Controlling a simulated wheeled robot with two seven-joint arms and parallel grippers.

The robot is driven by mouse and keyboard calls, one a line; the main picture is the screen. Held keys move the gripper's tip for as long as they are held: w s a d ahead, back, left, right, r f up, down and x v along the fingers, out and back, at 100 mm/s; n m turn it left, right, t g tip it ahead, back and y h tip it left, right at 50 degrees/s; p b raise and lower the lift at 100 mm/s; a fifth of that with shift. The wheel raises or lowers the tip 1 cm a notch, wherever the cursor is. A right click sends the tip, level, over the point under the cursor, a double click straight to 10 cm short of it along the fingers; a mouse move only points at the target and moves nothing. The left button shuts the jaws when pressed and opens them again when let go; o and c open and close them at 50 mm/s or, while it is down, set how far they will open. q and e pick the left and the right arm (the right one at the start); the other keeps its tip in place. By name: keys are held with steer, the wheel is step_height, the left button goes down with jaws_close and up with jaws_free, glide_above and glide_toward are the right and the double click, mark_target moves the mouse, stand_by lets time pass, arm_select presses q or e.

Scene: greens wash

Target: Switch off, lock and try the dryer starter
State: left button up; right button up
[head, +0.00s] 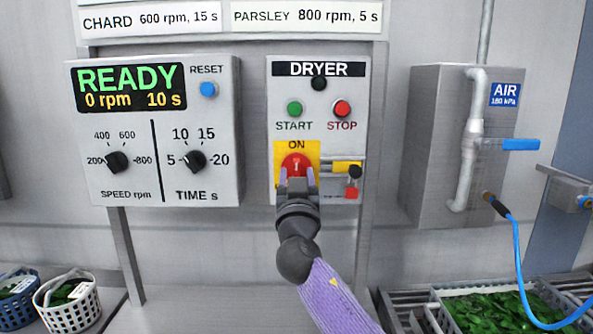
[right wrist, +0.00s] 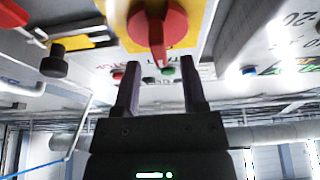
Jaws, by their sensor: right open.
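The dryer starter (head: 318,72) is a grey panel with a green START button (head: 294,108), a red STOP button (head: 342,107) and a dark round lamp (head: 319,83). Below them a red rotary switch (head: 296,162) sits on a yellow plate (head: 282,149) marked ON; it also shows in the right wrist view (right wrist: 150,27). My right gripper (head: 298,178) is open, its fingers either side of the switch's lower part. To the right are a yellow piece (head: 345,167), a black knob (head: 354,171) and a small red piece (head: 351,193). My left gripper is out of view.
A control box (head: 222,130) at left reads READY, 0 rpm, 10 s. At right stand a grey air box (head: 421,140), a pipe with a blue valve handle (head: 521,144) and a blue hose (head: 519,260). Baskets (head: 95,308) of greens stand low at the left.

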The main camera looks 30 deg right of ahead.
steer(key=shift+x, duration=0.9)
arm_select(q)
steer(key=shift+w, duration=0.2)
arm_select(e)
jaws_close()
